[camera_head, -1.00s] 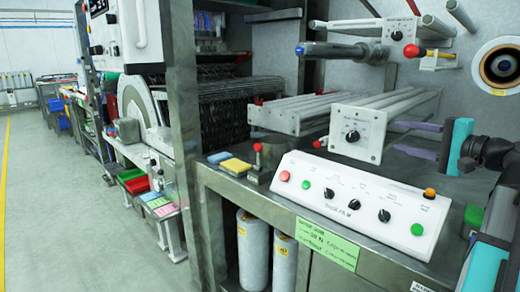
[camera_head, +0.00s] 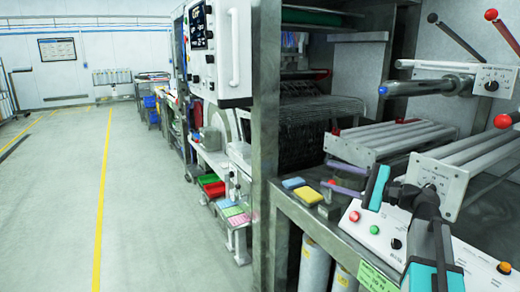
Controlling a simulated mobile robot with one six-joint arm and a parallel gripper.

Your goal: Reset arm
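My arm reaches in from the lower right in the head view, with black links and teal parts. My gripper (camera_head: 334,177) is over the machine's worktop, with its teal body upright and its two purple fingers pointing left. The fingers are apart and nothing shows between them, so it looks open and empty. The white control panel (camera_head: 358,240), with red and green buttons and black knobs, is below the gripper and partly hidden by my arm.
A blue sponge (camera_head: 293,183) and a yellow sponge (camera_head: 308,195) lie on the worktop, left of the panel. Grey rollers (camera_head: 395,140) and a dark metal post (camera_head: 267,110) stand close by. The floor aisle with a yellow line (camera_head: 104,190) is clear at left.

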